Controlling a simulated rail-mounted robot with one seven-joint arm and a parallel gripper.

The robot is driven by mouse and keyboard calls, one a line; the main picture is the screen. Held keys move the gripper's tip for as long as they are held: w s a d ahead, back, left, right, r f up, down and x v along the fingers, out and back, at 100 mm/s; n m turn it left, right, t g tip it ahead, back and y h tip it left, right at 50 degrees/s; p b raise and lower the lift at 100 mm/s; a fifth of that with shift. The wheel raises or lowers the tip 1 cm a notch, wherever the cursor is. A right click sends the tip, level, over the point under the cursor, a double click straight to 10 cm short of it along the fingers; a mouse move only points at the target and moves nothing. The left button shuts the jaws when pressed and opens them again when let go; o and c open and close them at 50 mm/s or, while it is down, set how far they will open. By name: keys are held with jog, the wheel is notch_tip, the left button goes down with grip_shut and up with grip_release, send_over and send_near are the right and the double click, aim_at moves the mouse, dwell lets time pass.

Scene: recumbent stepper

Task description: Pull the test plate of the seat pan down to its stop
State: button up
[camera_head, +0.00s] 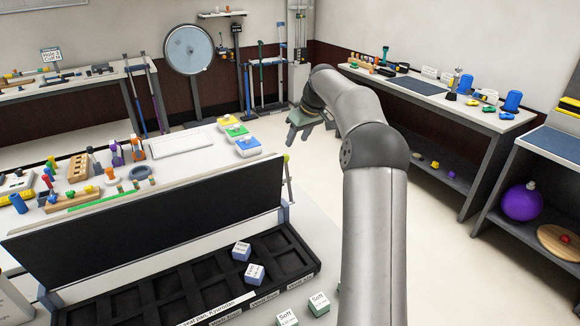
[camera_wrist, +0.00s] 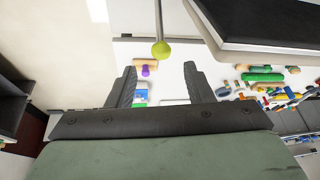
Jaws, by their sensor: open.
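I cannot make out a recumbent stepper, seat pan or test plate for certain in either view. My gripper (camera_head: 303,122) is held out beyond the right end of the white table in the head view. In the wrist view my gripper (camera_wrist: 160,85) is open, with nothing between its two dark fingers. A yellow-green ball (camera_wrist: 161,48) on a thin grey rod shows just beyond the fingertips, apart from them. A similar yellow-green knob (camera_head: 286,157) stands at the right end of a long black panel (camera_head: 160,217). What the rod joins is unclear.
A black compartment tray (camera_head: 281,241) with two lettered cubes lies before the panel. The white table (camera_head: 195,167) behind it holds pegs, blocks and coloured boxes (camera_head: 237,131). A side bench (camera_head: 440,98) stands right. Open floor (camera_head: 440,230) lies between.

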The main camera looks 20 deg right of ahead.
aim_at(287, 162)
jog(key=p+x, duration=0.2)
jog(key=x, duration=1.3)
jog(key=shift+f, duration=0.15)
jog(key=shift+c, duration=0.4)
grip_shut()
